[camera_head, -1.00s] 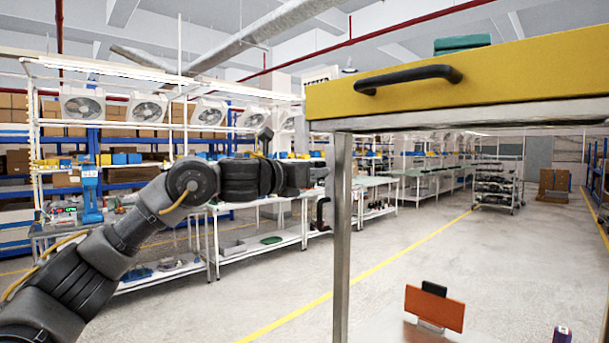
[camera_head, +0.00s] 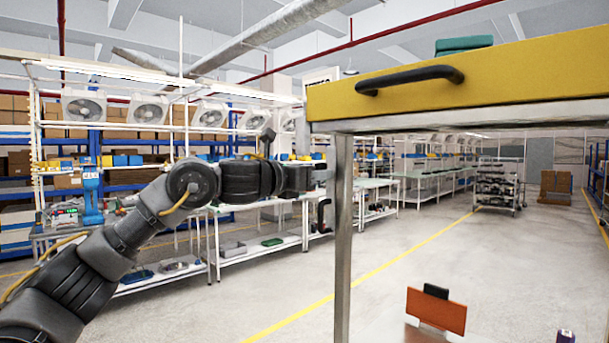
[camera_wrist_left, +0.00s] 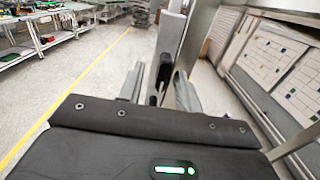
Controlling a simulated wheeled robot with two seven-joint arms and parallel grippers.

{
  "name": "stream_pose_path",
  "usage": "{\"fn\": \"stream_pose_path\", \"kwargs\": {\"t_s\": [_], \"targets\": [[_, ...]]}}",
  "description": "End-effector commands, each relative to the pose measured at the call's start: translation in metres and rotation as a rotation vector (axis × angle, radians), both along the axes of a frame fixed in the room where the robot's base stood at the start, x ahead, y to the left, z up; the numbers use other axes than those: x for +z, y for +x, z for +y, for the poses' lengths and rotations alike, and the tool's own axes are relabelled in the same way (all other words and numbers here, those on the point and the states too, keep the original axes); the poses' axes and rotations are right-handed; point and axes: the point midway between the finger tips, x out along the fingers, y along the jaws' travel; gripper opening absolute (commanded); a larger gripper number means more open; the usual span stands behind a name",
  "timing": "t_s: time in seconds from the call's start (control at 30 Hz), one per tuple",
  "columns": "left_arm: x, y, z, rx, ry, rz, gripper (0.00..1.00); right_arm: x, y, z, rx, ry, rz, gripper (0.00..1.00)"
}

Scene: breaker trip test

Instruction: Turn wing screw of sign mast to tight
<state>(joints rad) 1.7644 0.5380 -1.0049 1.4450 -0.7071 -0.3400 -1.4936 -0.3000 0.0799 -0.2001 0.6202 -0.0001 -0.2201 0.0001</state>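My left arm comes in from the left, and its gripper (camera_head: 319,176) is beside the metal post of the yellow-drawer unit. In the left wrist view my left gripper (camera_wrist_left: 158,88) has its two grey fingers spread apart. A slim dark part (camera_wrist_left: 161,76) shows between them, below a grey upright (camera_wrist_left: 171,38) that may be the sign mast. I cannot make out the wing screw or its angle, nor whether a finger touches the dark part. My right gripper is not in view.
The yellow drawer (camera_head: 480,80) with a black handle is close on the right, over a metal post (camera_head: 342,235). An orange plate (camera_head: 436,310) stands below it. Work tables and shelves line the left.

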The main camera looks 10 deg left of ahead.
Motion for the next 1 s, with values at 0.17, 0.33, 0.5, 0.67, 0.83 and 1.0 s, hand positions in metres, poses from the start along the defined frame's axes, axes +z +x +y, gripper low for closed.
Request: {"fn": "stream_pose_path", "kwargs": {"t_s": [0.17, 0.33, 0.5, 0.67, 0.83, 1.0], "targets": [[-0.001, -0.001, 0.000, -0.002, 0.001, 0.001, 0.35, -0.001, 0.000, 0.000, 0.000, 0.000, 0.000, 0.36], [-0.004, -0.016, 0.010, -0.002, 0.002, -0.001, 0.35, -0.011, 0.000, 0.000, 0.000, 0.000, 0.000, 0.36], [-0.004, -0.045, 0.030, -0.001, 0.002, -0.004, 0.35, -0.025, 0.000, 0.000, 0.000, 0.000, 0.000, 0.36], [-0.004, -0.069, 0.047, 0.000, 0.001, -0.002, 0.35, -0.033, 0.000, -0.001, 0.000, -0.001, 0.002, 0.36], [-0.002, -0.084, 0.057, -0.001, 0.000, -0.001, 0.35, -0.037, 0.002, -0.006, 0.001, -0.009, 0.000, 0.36], [-0.001, -0.089, 0.060, 0.000, 0.001, 0.001, 0.35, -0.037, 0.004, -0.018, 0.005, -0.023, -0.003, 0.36]]}}
